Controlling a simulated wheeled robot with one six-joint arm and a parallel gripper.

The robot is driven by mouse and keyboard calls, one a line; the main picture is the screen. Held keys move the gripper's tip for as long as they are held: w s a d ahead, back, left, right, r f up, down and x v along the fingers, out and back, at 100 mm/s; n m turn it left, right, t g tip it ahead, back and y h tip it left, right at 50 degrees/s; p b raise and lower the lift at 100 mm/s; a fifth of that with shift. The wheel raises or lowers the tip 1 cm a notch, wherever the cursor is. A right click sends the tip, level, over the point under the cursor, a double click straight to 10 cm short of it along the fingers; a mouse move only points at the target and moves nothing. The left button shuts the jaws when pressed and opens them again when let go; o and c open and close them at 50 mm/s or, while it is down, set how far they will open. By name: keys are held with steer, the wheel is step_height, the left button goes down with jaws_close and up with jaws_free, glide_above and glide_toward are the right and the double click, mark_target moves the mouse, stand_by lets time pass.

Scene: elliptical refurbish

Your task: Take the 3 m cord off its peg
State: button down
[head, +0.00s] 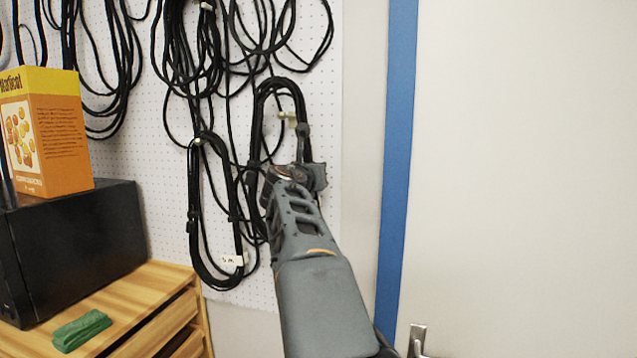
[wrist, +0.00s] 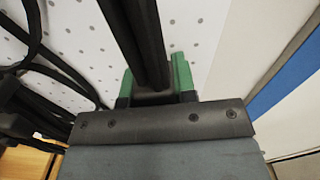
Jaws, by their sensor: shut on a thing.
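A black coiled cord (head: 259,110) hangs in a long loop at the right part of the white pegboard. My gripper (head: 297,178) is shut on the right side of this coil. The wrist view shows its dark strands (wrist: 146,40) running between my green finger pads (wrist: 152,84). A peg (head: 288,117) shows inside the loop, clearly below its top bend. I cannot tell whether the loop is still around the peg or in front of its tip. The held coil's length marking is not visible. A second coil (head: 194,200) hangs to the left on its own peg, with a small white tag (head: 233,260) whose writing is unclear.
More black cords (head: 187,60) hang tangled above and to the left, close to the held coil. A wooden drawer unit (head: 160,285) with a black box (head: 75,245), an orange carton (head: 60,130) and a green cloth (head: 82,330) stands left. A blue door frame (head: 398,150) and a door are right.

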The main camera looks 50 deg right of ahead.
mark_target(303, 159)
steer(key=a+r, duration=0.2)
steer(key=r, duration=0.1)
steer(key=shift+w+a+r+p, duration=0.15)
steer(key=shift+a+r+p, duration=0.05)
steer(key=shift+a+p, duration=0.15)
steer(key=w+a+r, duration=0.1)
steer(key=a+r, duration=0.3)
steer(key=a, duration=0.5)
steer(key=shift+b, duration=0.4)
